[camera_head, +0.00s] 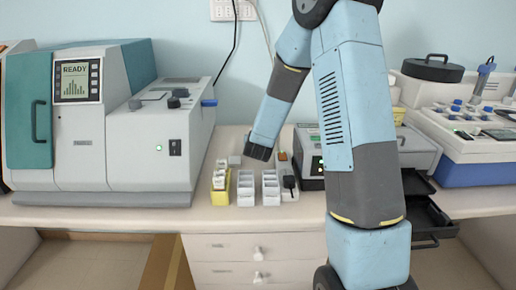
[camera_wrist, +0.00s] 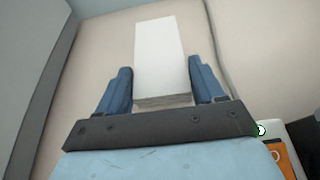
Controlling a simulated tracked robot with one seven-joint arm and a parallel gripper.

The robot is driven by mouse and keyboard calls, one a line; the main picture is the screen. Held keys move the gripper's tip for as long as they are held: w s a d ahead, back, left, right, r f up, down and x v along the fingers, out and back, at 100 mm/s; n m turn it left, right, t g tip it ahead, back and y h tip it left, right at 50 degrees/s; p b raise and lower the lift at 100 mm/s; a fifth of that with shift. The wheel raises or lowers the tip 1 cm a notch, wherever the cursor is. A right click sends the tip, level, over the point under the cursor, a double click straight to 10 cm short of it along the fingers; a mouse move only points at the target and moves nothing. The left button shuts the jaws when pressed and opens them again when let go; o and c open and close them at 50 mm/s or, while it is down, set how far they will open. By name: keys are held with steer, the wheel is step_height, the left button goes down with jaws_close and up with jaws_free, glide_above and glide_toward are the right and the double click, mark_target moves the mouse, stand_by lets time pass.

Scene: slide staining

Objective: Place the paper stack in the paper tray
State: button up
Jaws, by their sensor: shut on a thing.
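The white paper stack (camera_wrist: 160,55) is between the two blue fingers of my gripper (camera_wrist: 161,88) in the wrist view. My gripper is shut on its near end, and the rest of the stack extends beyond the fingertips over the pale counter. In the head view, my dark gripper (camera_head: 258,152) is low over the counter, and a small white block that looks like the stack (camera_head: 235,160) shows just left of it. A black open tray (camera_head: 430,220) juts out at the counter's front right, partly behind my arm; it looks like the paper tray.
A large grey and teal machine (camera_head: 90,150) stands at left. Yellow (camera_head: 246,190) and white slide racks (camera_head: 271,190) stand in front of my gripper. A grey device (camera_head: 310,160) is behind my arm. A blue-based instrument (camera_head: 470,170) is at right. White drawers (camera_head: 258,250) are below the counter.

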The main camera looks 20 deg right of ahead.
steer(key=shift+w+f, duration=0.2)
steer(key=shift+f, duration=1.65)
steer(key=o, duration=1.1)
